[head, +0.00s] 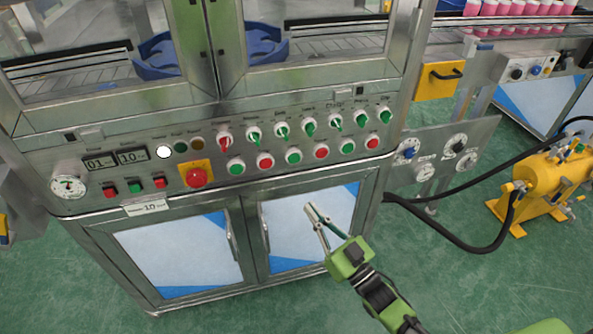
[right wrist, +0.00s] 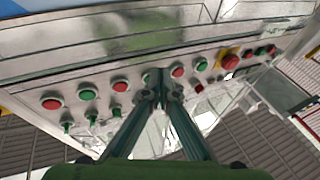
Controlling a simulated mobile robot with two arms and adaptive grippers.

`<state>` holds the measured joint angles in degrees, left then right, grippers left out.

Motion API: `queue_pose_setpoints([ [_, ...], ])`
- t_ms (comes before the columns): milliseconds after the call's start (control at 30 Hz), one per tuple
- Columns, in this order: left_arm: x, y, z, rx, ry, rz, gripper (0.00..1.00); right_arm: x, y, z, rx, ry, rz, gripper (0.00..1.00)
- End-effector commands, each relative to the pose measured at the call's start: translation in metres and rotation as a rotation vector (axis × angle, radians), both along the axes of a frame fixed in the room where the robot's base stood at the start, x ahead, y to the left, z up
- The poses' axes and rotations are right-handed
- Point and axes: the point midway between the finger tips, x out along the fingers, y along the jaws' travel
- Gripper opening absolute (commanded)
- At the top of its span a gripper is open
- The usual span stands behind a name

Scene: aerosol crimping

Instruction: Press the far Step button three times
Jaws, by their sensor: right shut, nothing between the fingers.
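The control panel (head: 330,129) on the front of the steel machine carries a row of round red and green push buttons under a row of selector switches. Its labels are too small to read, so I cannot tell which button is the far Step one. The row ends at the right with a green button (head: 348,147) and a red button (head: 372,143). My right gripper (head: 313,216) is shut and empty, below the row and in front of the cabinet doors. In the right wrist view its fingertips (right wrist: 160,82) meet in front of the button row. My left gripper is out of view.
A red emergency stop (head: 196,177) on a yellow plate sits left of the row. A gauge (head: 68,186) and small displays are at the far left. A yellow pump (head: 552,176) with black hoses stands on the green floor at right.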

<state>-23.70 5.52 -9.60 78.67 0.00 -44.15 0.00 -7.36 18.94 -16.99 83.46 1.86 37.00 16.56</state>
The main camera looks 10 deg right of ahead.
Motion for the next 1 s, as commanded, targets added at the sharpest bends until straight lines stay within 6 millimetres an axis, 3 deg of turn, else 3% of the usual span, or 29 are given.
queue_pose_setpoints([
  [100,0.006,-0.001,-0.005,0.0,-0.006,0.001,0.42,-0.007,0.008,0.04,0.052,-0.144,0.061,0.0],
  [200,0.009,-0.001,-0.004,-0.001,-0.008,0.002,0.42,-0.016,0.011,0.066,0.085,-0.229,0.102,0.0],
  [333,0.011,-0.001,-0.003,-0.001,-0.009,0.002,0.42,-0.023,0.014,0.085,0.108,-0.291,0.133,0.0],
  [1000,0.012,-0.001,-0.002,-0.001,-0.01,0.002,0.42,-0.026,0.013,0.091,0.115,-0.306,0.14,0.0],
])
